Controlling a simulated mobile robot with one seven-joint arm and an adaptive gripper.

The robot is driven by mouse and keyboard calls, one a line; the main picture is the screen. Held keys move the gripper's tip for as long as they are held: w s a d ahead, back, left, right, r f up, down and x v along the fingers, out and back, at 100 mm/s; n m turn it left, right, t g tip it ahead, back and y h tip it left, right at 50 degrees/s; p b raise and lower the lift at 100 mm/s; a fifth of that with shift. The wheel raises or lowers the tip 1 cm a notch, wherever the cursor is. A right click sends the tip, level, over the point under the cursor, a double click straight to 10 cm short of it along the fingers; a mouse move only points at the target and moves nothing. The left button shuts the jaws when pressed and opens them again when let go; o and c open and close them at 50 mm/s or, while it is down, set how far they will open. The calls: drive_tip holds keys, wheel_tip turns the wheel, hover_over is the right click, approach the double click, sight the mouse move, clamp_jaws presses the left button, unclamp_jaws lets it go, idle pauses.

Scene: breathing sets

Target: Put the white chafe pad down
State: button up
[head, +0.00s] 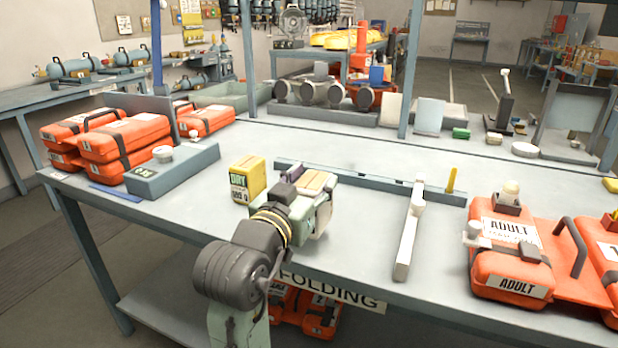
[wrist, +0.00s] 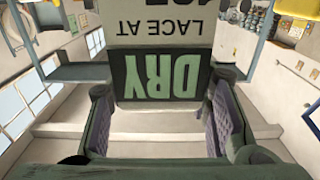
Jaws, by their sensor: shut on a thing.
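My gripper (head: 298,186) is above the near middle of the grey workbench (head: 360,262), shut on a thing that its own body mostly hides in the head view. In the wrist view the two fingers with purple-grey pads (wrist: 158,115) stand apart. A pale face with a dark panel lettered DRY (wrist: 160,75) shows upside down between and beyond the fingertips. I cannot tell how it touches them.
A yellow DRY box (head: 248,179) stands close left of my gripper. A grey block (head: 173,172) and orange cases (head: 125,137) are farther left. A long pale bar (head: 408,232) lies to the right, then the orange ADULT set (head: 512,275). Bench between gripper and bar is clear.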

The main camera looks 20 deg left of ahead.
drive_tip(key=w+a+f+p, duration=0.1)
drive_tip(key=w+f, duration=0.1)
drive_tip(key=w, duration=0.3)
drive_tip(key=w+a+f+p, duration=0.1)
drive_tip(key=w+a+f, duration=0.1)
drive_tip(key=w, duration=0.4)
drive_tip(key=shift+f+p, duration=0.25)
drive_tip(key=shift+p, duration=0.15)
drive_tip(key=shift+f, duration=0.15)
drive_tip(key=o, duration=1.5)
drive_tip(key=shift+f, duration=0.1)
